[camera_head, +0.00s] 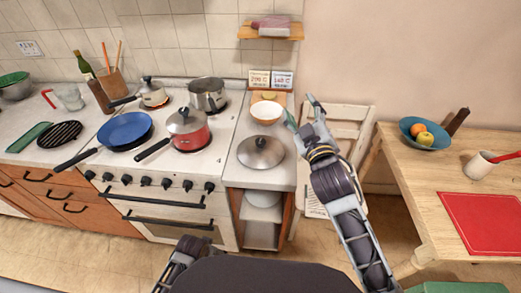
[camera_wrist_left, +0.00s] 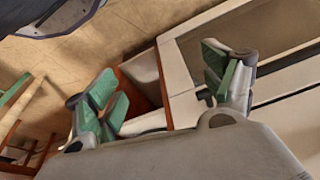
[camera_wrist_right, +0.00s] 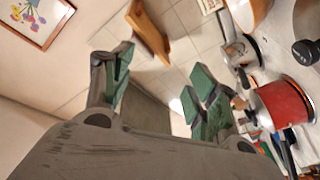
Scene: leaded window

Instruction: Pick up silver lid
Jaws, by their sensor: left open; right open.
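The round silver lid (camera_head: 261,152) with a dark knob lies on the narrow counter right of the stove, in front of a white bowl (camera_head: 266,112). My right gripper (camera_head: 302,112) is open and empty, above and to the right of the lid in the head view. In the right wrist view its fingers (camera_wrist_right: 160,75) are apart with nothing between them. My left gripper (camera_wrist_left: 165,85) is open and empty in the left wrist view, with cabinet fronts and floor beyond it. The head view shows only part of my left arm low down, and its fingers are hidden.
A red pot (camera_head: 190,137) with its own silver lid, a blue pan (camera_head: 125,130) and other pots stand on the stove. A wall shelf (camera_head: 270,32) hangs above the counter. A wooden table (camera_head: 420,175) with a blue fruit bowl (camera_head: 425,134) is at right.

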